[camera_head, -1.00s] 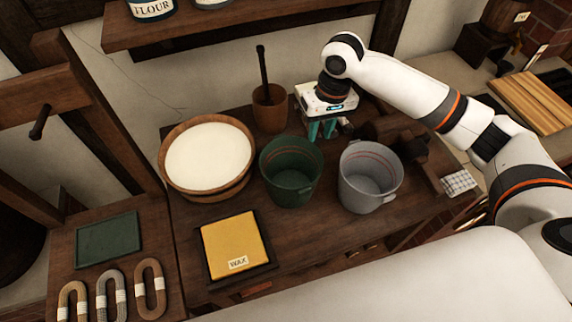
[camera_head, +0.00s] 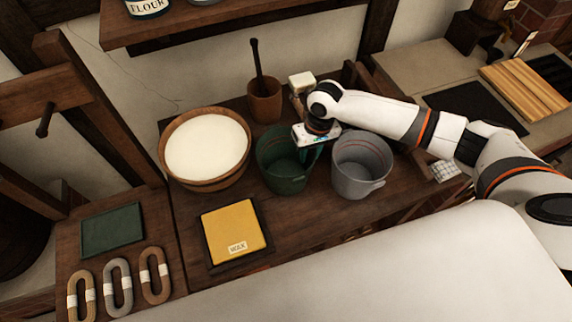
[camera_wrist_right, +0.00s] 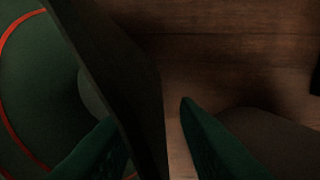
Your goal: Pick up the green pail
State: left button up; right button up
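The green pail (camera_head: 284,178) stands upright on the dark wooden table, between the white-filled wooden tub and the grey pail. My right gripper (camera_head: 310,153) is at the pail's right rim, pointing down. In the right wrist view the pail's dark wall (camera_wrist_right: 130,85) runs between the two green fingers of the gripper (camera_wrist_right: 155,125). One finger is on the inner side, the other outside. A strip of wood shows between the wall and the outer finger, so the gripper is open. A red ring shows inside the pail. My left gripper is out of view.
The grey pail (camera_head: 360,170) stands close on the right of the green one. The wooden tub (camera_head: 203,186) is on the left, a brown mortar (camera_head: 264,104) behind. A yellow wax block (camera_head: 233,232) lies in front on a dark tray.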

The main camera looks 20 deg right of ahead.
grip_shut()
jog(key=shift+r, duration=0.1)
